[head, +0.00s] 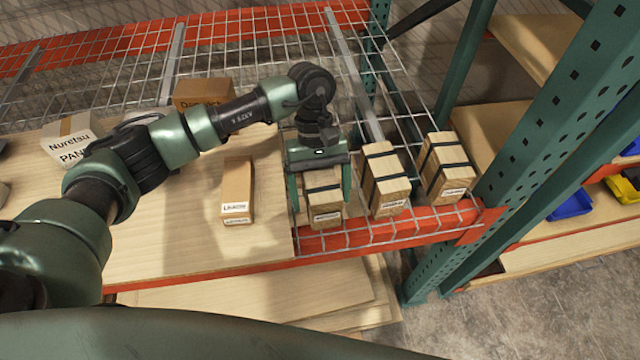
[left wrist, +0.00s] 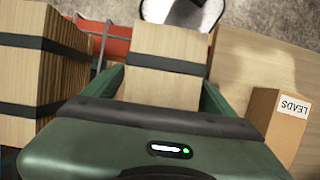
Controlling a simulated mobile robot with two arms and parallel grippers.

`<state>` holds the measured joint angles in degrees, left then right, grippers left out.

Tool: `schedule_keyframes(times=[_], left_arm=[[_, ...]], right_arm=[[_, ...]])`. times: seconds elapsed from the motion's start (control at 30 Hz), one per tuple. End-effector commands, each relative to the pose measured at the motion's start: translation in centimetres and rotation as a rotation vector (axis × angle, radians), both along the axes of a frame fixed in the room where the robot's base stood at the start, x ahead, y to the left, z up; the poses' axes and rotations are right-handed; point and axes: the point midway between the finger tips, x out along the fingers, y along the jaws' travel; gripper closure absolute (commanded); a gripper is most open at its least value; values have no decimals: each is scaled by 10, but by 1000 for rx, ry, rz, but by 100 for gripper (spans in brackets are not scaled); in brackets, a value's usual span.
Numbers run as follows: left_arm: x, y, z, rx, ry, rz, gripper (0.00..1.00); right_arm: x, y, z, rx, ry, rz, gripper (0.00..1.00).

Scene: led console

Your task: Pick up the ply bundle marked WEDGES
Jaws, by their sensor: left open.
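Three ply bundles with dark straps stand in a row on the wire rack: a left one (head: 325,214), a middle one (head: 386,185) and a right one (head: 447,172). Each has a small white label on its front, too small to read, so I cannot tell which says WEDGES. My left gripper (head: 320,203) points down over the left bundle, open, with one finger on each side of it. In the left wrist view this bundle (left wrist: 166,60) lies between the fingers, its lower part hidden by the gripper. The middle bundle (left wrist: 35,75) is beside it. My right gripper is not in view.
A box labelled LEADS (head: 237,185) stands left of my gripper on the wooden board (head: 185,235). Further back are a brown carton (head: 203,92) and a white-labelled box (head: 68,140). An orange beam (head: 390,230) edges the rack; a green upright (head: 535,125) stands at right.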

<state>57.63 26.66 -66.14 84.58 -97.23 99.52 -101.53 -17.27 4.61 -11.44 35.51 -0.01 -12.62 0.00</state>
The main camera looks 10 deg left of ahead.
Motion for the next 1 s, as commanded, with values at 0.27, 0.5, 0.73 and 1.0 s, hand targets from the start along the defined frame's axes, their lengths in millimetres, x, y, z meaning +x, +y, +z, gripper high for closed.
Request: schedule_keyframes(times=[0.27,0.5,0.73,1.0], left_arm=[[-1,-1,-4,-2,-1,1,15],[-1,-1,-4,-1,0,0,15],[-1,-1,-6,-1,0,0,15],[-1,0,-7,-1,0,0,15]], right_arm=[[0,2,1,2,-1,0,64],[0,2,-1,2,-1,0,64],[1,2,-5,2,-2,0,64],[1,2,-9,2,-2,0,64]])
